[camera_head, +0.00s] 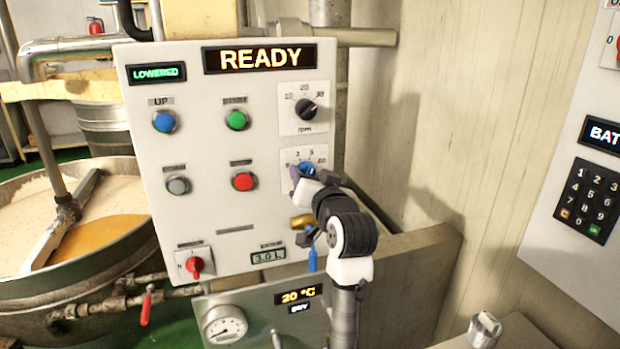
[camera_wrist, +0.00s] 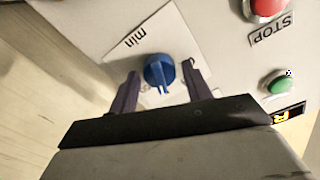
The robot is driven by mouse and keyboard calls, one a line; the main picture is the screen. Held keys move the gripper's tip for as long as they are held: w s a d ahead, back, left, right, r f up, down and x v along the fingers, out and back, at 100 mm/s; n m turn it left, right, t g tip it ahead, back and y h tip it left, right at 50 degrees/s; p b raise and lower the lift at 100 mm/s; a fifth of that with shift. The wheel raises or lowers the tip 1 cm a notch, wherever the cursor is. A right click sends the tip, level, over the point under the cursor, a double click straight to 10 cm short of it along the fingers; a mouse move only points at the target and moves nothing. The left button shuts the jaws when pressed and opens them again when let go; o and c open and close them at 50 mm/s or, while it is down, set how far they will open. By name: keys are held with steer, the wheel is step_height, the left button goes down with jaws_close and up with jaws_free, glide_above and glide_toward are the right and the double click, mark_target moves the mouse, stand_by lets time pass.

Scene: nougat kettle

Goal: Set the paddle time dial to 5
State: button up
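The paddle time dial is a blue knob (camera_head: 307,169) on a white scale plate with small numbers, among them 0, 3 and 5, at the lower right of the control panel. In the wrist view the blue knob (camera_wrist: 159,72) sits on its plate marked "min". My gripper (camera_head: 299,176) is at the dial and covers part of it in the head view. In the wrist view my gripper (camera_wrist: 160,72) is open, with one dark finger on each side of the knob and gaps visible. I cannot tell which number the knob points to.
A black rpm knob (camera_head: 306,109) is just above the dial. Green (camera_head: 237,120) and red (camera_head: 243,181) buttons are to its left, with a red switch (camera_head: 194,265) lower down. The display (camera_head: 259,59) reads READY. A keypad panel (camera_head: 591,201) stands at the right.

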steer(key=shift+o, duration=0.8)
steer(key=shift+f, duration=0.1)
steer(key=b+v, duration=0.4)
steer(key=v, duration=0.9)
steer(key=shift+s, duration=0.35)
steer(key=shift+d, duration=0.15)
